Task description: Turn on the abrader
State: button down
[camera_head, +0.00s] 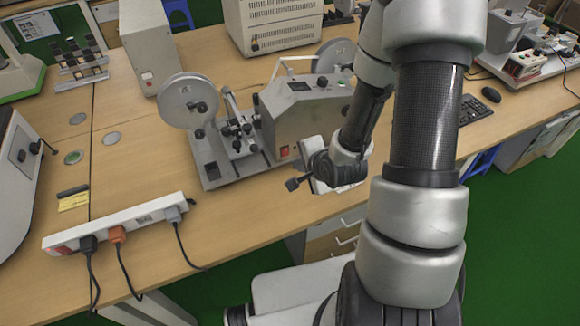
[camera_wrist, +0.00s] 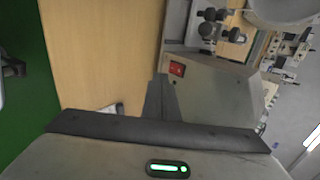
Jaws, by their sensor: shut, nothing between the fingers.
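The abrader (camera_head: 290,112) is a grey machine with round discs at its sides, standing on the wooden table. A red switch (camera_head: 284,152) is low on its front face. The red switch also shows in the wrist view (camera_wrist: 177,69), just above and right of the fingertips. My gripper (camera_head: 292,184) is shut and empty, in front of the abrader and a little below the switch in the picture. In the wrist view its closed fingers (camera_wrist: 160,82) point toward the machine's front. They appear apart from the switch; the exact gap cannot be told.
A white power strip (camera_head: 120,228) with several plugs and hanging cords lies at the table's front left. A grey box (camera_head: 150,45) and a larger vented instrument (camera_head: 268,25) stand behind the abrader.

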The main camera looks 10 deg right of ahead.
jog(key=b, duration=0.2)
jog(key=f+b, duration=0.1)
jog(key=b, duration=0.2)
jog(key=shift+w+f, duration=0.25)
jog(key=shift+w, duration=0.1)
jog(key=b, duration=0.2)
jog(key=shift+f+b, duration=0.15)
jog(key=shift+b, duration=0.15)
jog(key=b, duration=0.1)
send_near(290, 157)
jog(key=shift+w+a+f, duration=0.45)
jog(key=shift+w+a, duration=0.1)
jog(key=shift+a, duration=0.1)
jog(key=shift+w+a+f, duration=0.45)
jog(key=shift+w+a, duration=0.15)
